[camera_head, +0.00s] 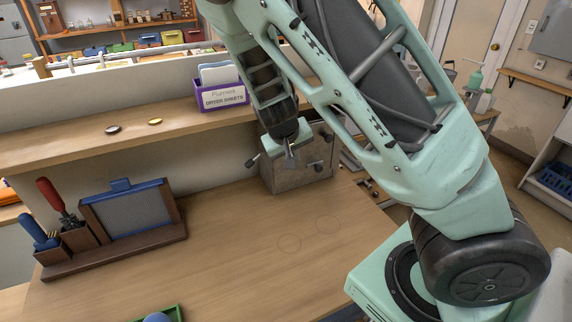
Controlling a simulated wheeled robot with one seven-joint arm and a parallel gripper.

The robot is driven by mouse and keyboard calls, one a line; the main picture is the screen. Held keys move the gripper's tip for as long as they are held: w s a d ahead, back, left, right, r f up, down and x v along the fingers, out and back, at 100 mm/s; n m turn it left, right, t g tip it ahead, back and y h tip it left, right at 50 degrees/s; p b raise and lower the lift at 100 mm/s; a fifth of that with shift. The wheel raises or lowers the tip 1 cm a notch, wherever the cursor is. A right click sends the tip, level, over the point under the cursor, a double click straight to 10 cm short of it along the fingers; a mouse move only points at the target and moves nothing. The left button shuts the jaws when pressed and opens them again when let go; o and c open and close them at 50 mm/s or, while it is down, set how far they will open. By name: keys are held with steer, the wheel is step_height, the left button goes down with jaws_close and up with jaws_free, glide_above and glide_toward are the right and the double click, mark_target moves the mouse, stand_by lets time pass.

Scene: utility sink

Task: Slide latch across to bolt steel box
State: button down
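The steel box (297,178) is a small grey metal box at the back right of the wooden worktop, against the raised ledge. A small dark fitting that looks like the latch (317,167) sits on its front face, right of my gripper. Another dark knob shows near its upper right edge, and a dark handle-like piece sticks out at its left. My gripper (289,153) points down in front of the upper part of the box and hides some of it. Its fingertips are small here, and I cannot tell whether they are open or touching the box. The latch's exact position is unclear.
A purple card holder (222,96) stands on the ledge, with two small discs farther left. A wooden organiser (140,246) with a framed panel and red- and blue-handled tools stands at the left. A green tray (172,314) is at the front. The middle worktop is clear.

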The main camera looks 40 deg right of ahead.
steer(key=shift+w+d+r+h, duration=0.3)
steer(key=shift+w+r, duration=0.15)
steer(key=shift+w, duration=0.1)
glide_toward(317, 167)
step_height(317, 167, down, 4)
steer(key=w+a, duration=0.2)
steer(key=w, duration=0.1)
steer(key=shift+s+d+f+p, duration=0.1)
steer(key=shift+d+f+p, duration=0.3)
steer(key=shift+d, duration=0.3)
steer(key=shift+s+d+f+p, duration=0.15)
steer(key=shift+d+f+p, duration=0.15)
steer(key=shift+d, duration=0.35)
steer(key=shift+s+d+f+p, duration=0.1)
steer(key=shift+d+f+p, duration=0.3)
steer(key=shift+d, duration=0.3)
